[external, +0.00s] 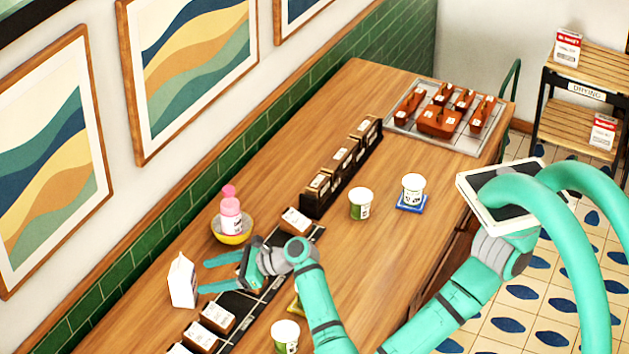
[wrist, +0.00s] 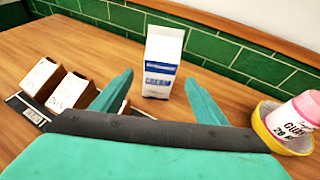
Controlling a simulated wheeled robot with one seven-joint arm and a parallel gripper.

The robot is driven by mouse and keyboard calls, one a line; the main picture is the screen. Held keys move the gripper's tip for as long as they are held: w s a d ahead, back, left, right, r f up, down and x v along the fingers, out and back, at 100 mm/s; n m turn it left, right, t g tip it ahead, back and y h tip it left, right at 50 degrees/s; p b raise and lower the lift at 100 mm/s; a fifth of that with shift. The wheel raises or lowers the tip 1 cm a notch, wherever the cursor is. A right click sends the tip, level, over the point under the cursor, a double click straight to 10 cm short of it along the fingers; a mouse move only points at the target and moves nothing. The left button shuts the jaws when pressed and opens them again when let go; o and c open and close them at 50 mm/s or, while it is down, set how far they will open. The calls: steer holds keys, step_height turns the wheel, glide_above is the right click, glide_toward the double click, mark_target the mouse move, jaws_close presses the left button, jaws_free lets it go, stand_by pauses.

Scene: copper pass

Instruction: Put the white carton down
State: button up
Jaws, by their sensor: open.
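The white carton (external: 183,281) stands upright on the wooden counter (external: 290,219), near the green tiled wall. In the wrist view the carton (wrist: 162,62), with a blue label, stands just beyond the fingertips, between their lines. My gripper (external: 203,276) is open with nothing between its fingers, which point at the carton. The gripper (wrist: 158,90) also shows its two spread teal fingers in the wrist view. I cannot tell from these frames how wide the gap to the carton is.
A yellow bowl (external: 232,238) holding a pink-capped bottle (external: 230,211) stands close to my gripper. Brown boxes (external: 217,317) sit on a dark strip below it. White-and-green tubs (external: 361,204) stand further along the counter, and a rack with copper-coloured pieces (external: 439,120) is at the far end.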

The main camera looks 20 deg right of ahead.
steer(key=shift+v, duration=1.45)
